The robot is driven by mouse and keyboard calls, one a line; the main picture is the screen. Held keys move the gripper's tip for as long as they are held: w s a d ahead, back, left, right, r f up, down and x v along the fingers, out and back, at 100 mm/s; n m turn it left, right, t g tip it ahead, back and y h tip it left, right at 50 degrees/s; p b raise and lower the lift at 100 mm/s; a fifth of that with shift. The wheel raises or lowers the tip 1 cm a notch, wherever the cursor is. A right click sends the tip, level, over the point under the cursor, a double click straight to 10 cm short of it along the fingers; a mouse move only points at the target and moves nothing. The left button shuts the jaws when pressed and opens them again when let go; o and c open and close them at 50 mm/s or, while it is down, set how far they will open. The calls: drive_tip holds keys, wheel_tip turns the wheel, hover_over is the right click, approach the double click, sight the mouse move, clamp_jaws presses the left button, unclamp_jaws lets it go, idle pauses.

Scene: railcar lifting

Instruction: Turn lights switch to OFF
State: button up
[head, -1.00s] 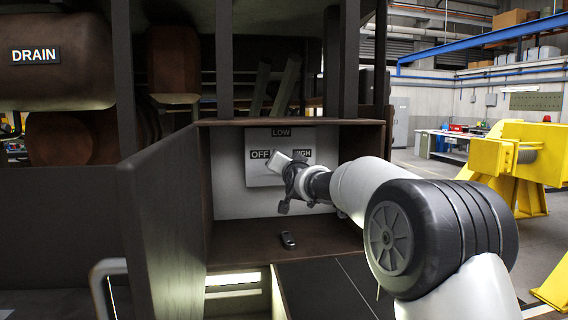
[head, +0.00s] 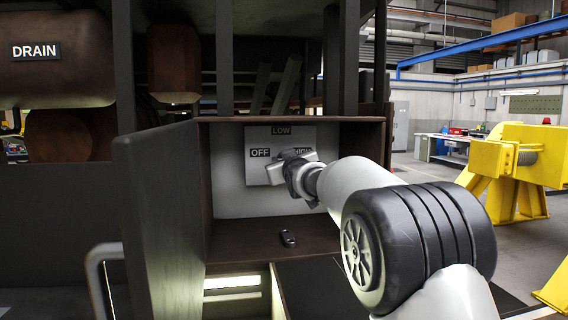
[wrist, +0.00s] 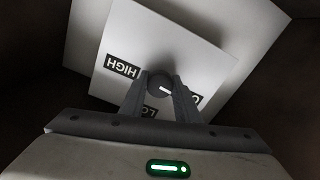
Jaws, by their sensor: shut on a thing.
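A white switch plate (head: 262,175) is on the back wall of an open box. Its labels are OFF on the left, LOW on top and HIGH on the right. In the wrist view the plate (wrist: 190,40) appears turned, with HIGH at upper left and LOW and OFF partly hidden behind my fingers. A round grey knob (wrist: 158,84) with a white mark sits between the fingers. The mark lies toward the OFF side, but its exact setting is unclear. My gripper (wrist: 160,88) is shut on the knob. In the head view my gripper (head: 277,170) covers the knob.
A small dark object (head: 288,238) lies on the box floor (head: 255,240). The box's dark side panel (head: 165,215) stands at the left. A grey pipe handle (head: 97,265) is at lower left. Yellow stands (head: 515,175) are at the right.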

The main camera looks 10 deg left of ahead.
drive_tip(key=shift+n, duration=0.7)
drive_tip(key=o, duration=1.1)
drive_tip(key=shift+c, duration=0.2)
drive_tip(key=b+v, duration=0.1)
drive_tip(key=v, duration=1.6)
drive_tip(key=shift+s, duration=0.25)
drive_tip(key=shift+d+r, duration=0.1)
drive_tip(key=shift+d, duration=0.05)
